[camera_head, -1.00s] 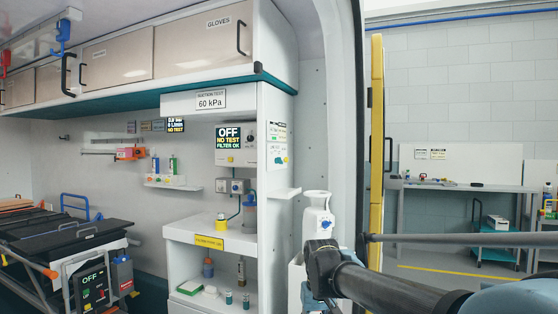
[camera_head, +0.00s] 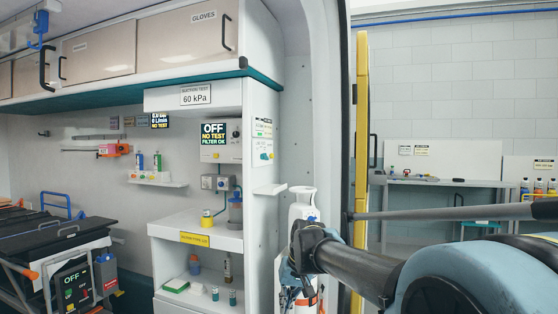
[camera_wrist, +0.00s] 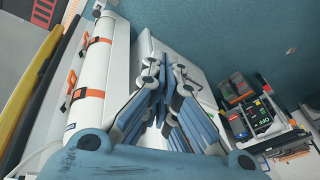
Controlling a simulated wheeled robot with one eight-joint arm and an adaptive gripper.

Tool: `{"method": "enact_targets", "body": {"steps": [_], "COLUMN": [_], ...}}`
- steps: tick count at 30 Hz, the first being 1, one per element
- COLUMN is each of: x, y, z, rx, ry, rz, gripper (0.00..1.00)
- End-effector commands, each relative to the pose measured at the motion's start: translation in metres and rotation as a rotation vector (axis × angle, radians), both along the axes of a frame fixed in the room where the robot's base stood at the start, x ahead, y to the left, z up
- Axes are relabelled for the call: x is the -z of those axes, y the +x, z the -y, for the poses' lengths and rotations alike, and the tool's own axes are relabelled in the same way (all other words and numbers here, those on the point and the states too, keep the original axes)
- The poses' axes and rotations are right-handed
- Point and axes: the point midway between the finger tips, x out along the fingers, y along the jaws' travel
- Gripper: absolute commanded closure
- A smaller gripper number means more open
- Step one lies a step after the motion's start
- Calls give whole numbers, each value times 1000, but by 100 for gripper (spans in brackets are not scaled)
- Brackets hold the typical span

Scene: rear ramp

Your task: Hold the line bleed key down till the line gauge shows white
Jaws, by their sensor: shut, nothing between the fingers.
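My gripper (camera_wrist: 166,80) shows in the wrist view with its blue-padded fingers together and nothing held. It is beside a tall white cylinder (camera_wrist: 92,75) with orange straps and in front of a pale cabinet side. The cylinder's top (camera_head: 301,198) also shows in the head view, behind my arm, which hides much of its lower part. I cannot make out the line bleed key or the line gauge in either view. A small wall display (camera_head: 159,120) reads NO TEST, its upper lines partly legible.
A suction unit (camera_head: 221,140) reads OFF, NO TEST, FILTER OK. A stretcher (camera_head: 75,240) stands at the left. Open teal floor (camera_wrist: 240,40) shows in the wrist view.

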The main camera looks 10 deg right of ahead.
Motion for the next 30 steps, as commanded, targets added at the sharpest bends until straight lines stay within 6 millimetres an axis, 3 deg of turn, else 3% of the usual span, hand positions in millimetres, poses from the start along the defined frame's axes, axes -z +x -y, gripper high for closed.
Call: {"method": "enact_targets", "body": {"steps": [6, 14, 23, 30], "x": [-69, -159, -267, -343], "y": [74, 165, 265, 332], "z": [-26, -30, 10, 72], "rx": [108, 263, 477, 661], "ry": [241, 517, 822, 1048], "rz": [126, 285, 470, 610], "gripper": [100, 100, 100, 100]}}
